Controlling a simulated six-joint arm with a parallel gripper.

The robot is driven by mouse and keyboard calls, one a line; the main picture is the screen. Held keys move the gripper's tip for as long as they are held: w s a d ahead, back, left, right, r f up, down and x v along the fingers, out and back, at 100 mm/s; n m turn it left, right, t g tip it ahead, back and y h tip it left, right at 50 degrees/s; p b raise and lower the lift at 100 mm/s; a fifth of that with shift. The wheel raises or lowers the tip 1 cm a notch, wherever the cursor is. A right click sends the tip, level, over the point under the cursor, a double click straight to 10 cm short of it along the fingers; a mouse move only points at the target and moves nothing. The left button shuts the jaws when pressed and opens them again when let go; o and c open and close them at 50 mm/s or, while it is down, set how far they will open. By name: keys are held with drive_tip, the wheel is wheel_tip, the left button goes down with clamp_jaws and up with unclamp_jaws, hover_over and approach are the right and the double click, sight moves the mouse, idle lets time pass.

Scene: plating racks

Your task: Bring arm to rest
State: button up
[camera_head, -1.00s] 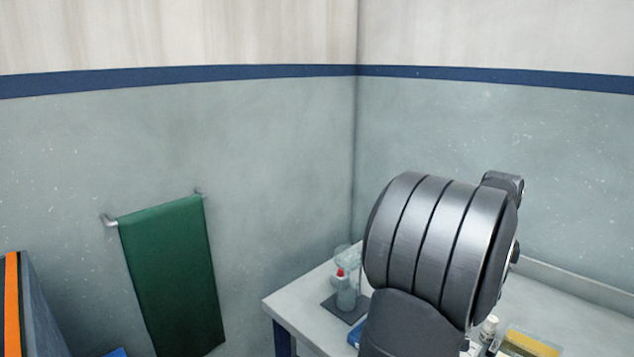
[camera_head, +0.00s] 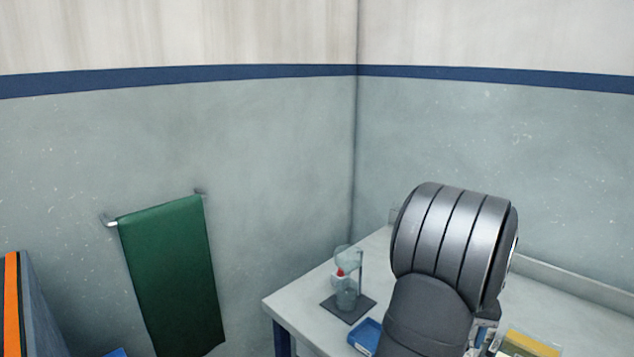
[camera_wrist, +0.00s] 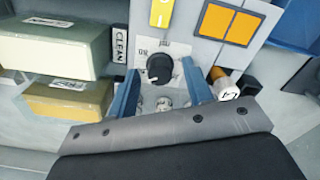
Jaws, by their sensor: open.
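My gripper (camera_wrist: 160,82) shows in the wrist view, with two blue fingers spread apart on either side of a black knob. Nothing shows held between the fingers. A grey plate with dark screws and a black part of my gripper fill the bottom of that view. In the head view my dark, ribbed arm stands in front of the bench at the right, and the gripper itself is hidden or out of frame.
The bench (camera_head: 310,309) carries a glassware stand (camera_head: 347,297), a blue tray (camera_head: 365,335) and a yellow-topped box (camera_head: 528,343). A green towel (camera_head: 172,270) hangs on the left wall. The wrist view shows a knob (camera_wrist: 160,68), pale box (camera_wrist: 55,48) and small amber bottle (camera_wrist: 222,82).

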drive_tip(key=n, duration=0.4)
drive_tip(key=shift+n, duration=0.4)
drive_tip(key=n, duration=0.4)
drive_tip(key=shift+n, duration=0.4)
drive_tip(key=shift+r, duration=1)
idle(1.0)
